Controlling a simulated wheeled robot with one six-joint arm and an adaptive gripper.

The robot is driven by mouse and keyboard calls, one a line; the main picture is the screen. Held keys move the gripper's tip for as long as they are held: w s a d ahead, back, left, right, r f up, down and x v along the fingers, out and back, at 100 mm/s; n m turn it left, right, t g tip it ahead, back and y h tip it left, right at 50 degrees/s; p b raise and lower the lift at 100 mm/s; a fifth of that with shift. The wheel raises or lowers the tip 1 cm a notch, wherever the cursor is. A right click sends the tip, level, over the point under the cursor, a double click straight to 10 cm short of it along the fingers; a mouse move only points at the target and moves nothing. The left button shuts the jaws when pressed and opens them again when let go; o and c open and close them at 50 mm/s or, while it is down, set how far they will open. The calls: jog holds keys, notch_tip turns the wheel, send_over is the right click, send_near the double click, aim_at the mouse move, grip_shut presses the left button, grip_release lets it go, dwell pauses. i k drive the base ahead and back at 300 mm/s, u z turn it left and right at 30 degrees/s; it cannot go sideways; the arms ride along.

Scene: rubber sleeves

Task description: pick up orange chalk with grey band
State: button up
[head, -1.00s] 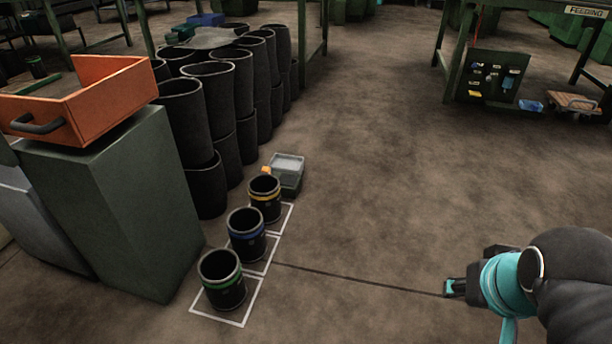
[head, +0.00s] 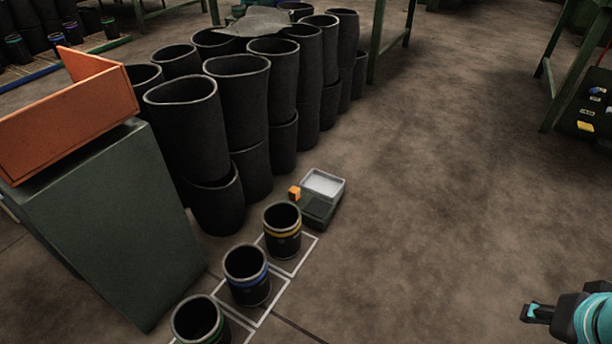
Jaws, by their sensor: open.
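No orange chalk with a grey band can be made out for sure. A small orange block (head: 294,193) sits at the left edge of a dark green box with a pale tray top (head: 323,184); it is too small to show any band. My gripper (head: 529,312) is at the lower right edge of the head view, open and with nothing seen in it. It is far to the right of the orange block, over bare floor. Part of my arm is cut off by the frame.
Three black cups with yellow (head: 283,232), blue (head: 247,275) and green (head: 199,322) bands stand in white floor squares. Stacked black sleeves (head: 185,120) stand behind. An orange drawer (head: 70,110) rests on a green cabinet (head: 115,220) at left. The floor right of centre is clear.

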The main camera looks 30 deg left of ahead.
aim_at(293, 193)
jog(key=u, duration=0.55)
jog(key=i, duration=1.1)
jog(key=u, duration=1.35)
jog(key=i, duration=0.45)
jog(key=u, duration=0.45)
